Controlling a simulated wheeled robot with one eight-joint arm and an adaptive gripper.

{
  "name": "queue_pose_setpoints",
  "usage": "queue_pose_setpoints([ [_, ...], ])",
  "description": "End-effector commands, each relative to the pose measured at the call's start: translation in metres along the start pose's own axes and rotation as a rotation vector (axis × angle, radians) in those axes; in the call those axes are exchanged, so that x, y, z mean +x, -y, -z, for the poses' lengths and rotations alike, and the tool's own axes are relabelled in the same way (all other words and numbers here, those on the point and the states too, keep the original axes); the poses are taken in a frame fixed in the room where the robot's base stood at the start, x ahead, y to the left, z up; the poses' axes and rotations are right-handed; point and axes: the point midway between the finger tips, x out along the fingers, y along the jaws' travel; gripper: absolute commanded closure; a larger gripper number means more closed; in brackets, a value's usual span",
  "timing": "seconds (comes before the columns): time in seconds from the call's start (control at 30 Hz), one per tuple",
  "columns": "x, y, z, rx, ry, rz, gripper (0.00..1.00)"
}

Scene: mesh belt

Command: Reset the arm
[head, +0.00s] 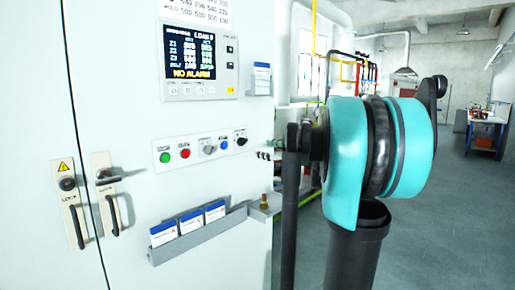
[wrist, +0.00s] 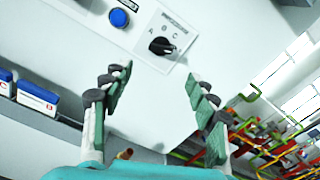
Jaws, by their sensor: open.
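My arm (head: 375,150), with teal and black links, stands at the right of the head view in front of the cabinet's right edge. My gripper (wrist: 158,88) shows in the wrist view with its two green-padded fingers spread wide and nothing between them. The fingers point toward a control panel, with a black rotary switch (wrist: 160,46) ahead of the gap and a blue button (wrist: 119,18) to its upper left. The gripper looks apart from the panel, though the exact distance is unclear. In the head view the gripper is hidden behind my arm.
A white cabinet (head: 110,130) fills the left, with a screen (head: 194,59) reading NO ALARM, a button panel (head: 190,152), door handles and a grey ledge (head: 195,238) holding several cards. Pipes (head: 360,70) run behind. Open floor (head: 460,210) lies at the right, before a workbench (head: 487,125).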

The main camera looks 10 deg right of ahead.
Motion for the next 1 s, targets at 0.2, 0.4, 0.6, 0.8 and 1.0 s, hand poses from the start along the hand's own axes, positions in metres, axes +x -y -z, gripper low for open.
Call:
queue_pose_setpoints([
  [0.2, -0.013, 0.000, 0.000, 0.000, 0.000, 0.000, 0.41],
  [0.4, -0.013, 0.000, 0.000, 0.000, 0.000, 0.000, 0.41],
  [0.6, -0.012, -0.017, 0.008, -0.053, -0.026, -0.031, 0.41],
  [0.8, -0.019, -0.110, 0.060, -0.383, -0.171, -0.220, 0.41],
  [1.0, -0.060, -0.219, 0.137, -0.860, -0.315, -0.533, 0.41],
])
